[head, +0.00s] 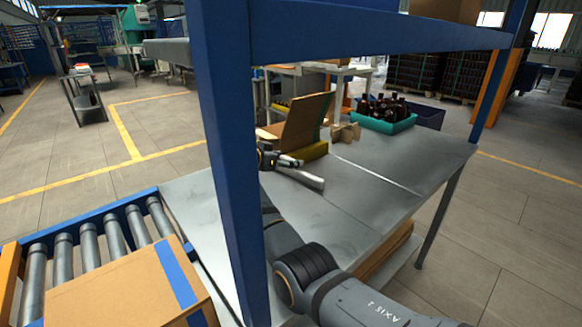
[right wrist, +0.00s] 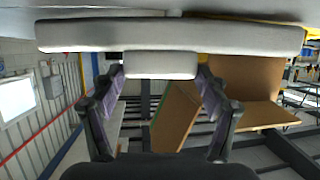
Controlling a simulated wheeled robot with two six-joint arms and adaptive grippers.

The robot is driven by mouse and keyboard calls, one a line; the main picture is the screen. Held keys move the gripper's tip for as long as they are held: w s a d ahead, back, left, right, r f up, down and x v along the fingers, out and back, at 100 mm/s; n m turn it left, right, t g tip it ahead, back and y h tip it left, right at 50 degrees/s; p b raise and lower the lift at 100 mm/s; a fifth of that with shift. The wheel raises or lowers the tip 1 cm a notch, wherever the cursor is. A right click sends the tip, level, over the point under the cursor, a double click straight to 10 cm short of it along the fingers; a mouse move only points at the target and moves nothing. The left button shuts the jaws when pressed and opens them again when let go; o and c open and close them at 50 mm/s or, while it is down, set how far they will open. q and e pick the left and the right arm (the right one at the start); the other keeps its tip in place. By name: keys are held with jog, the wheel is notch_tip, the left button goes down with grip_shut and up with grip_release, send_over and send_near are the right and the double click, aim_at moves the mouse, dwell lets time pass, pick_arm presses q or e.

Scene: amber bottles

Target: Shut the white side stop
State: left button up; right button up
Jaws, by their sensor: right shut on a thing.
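The white side stop (head: 303,178) is a pale bar low over the grey metal table, in front of the upright cardboard. In the right wrist view the side stop (right wrist: 230,37) spans the top as a long bar with a short block under its middle. My right gripper (head: 289,161) is at the side stop. In the wrist view its two fingers (right wrist: 160,72) are on either side of the block and shut on it. My left gripper is not in view.
A cardboard divider (head: 345,132) and a teal crate (head: 402,126) of amber bottles (head: 383,107) are farther back. A blue post (head: 228,160) crosses the near left. The table's right part (head: 425,165) is clear.

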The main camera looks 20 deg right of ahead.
dwell(0.3)
jog(key=o, duration=1.7)
jog(key=shift+w+d, duration=0.1)
notch_tip(320, 180, up, 10)
